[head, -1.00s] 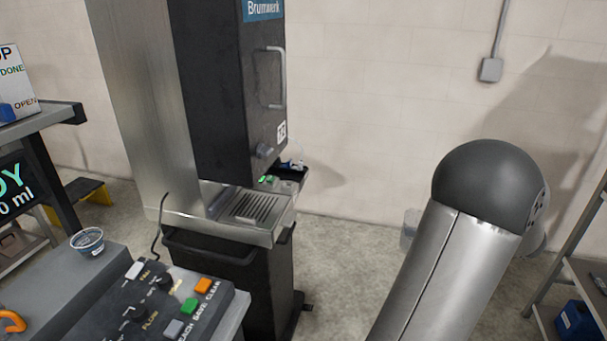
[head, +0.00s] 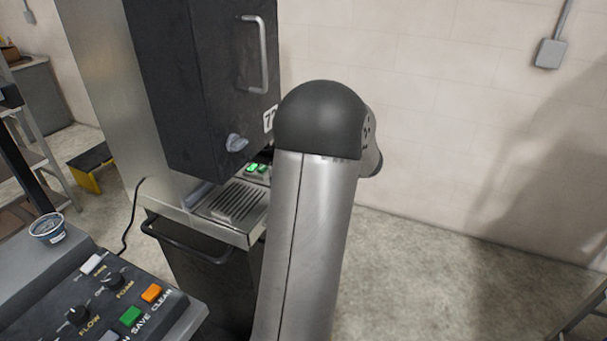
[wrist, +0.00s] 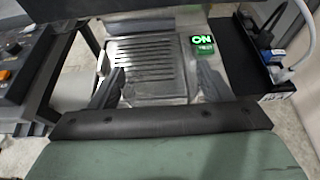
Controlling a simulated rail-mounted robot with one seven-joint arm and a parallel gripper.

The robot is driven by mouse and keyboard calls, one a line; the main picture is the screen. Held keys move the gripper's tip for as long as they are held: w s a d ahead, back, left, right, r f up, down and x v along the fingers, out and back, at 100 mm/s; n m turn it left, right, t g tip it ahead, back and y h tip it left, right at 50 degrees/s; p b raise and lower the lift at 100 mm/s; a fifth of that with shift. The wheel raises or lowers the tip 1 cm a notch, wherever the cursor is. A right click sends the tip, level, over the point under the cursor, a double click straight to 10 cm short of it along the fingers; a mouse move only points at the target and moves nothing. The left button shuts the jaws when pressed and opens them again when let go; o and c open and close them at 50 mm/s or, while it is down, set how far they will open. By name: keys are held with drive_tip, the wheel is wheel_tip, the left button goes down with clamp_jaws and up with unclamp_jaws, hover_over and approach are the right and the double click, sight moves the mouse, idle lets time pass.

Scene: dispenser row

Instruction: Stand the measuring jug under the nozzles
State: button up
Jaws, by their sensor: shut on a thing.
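The measuring jug (wrist: 155,88) is clear and shows only faintly in the wrist view, between the two dark fingers of my gripper (wrist: 158,80), which is shut on it. The slotted drip tray (wrist: 152,55) shows through and beyond it. I cannot tell the gap between jug and tray. In the head view, my arm hides the gripper and jug. The tall dark dispenser (head: 205,80) overhangs the steel drip tray (head: 237,203), whose visible part is empty. The nozzles themselves are not visible.
Green lit switches (head: 257,168) sit beside the tray; one reads ON in the wrist view. A side holder (wrist: 270,50) with cables is at right. A control panel (head: 110,300) and small tub (head: 48,228) are at lower left.

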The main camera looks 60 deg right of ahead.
drive_tip(key=shift+w+r+b+x, duration=0.1)
drive_tip(key=shift+r+b+x, duration=0.25)
drive_tip(key=shift+x, duration=1.65)
drive_tip(key=shift+w+r+b+x, duration=0.15)
drive_tip(key=shift+r+b+x, duration=0.15)
drive_tip(key=shift+x, duration=1.7)
drive_tip(key=shift+w+r+b+x, duration=0.1)
drive_tip(key=shift+r+b+x, duration=0.2)
drive_tip(key=shift+x, duration=1.7)
drive_tip(key=shift+f+b, duration=0.5)
drive_tip(key=shift+f, duration=0.15)
drive_tip(key=o, duration=1.1)
drive_tip(key=b+v, duration=0.1)
drive_tip(key=v, duration=1.6)
drive_tip(key=shift+s+r, duration=0.2)
drive_tip(key=shift+s, duration=0.05)
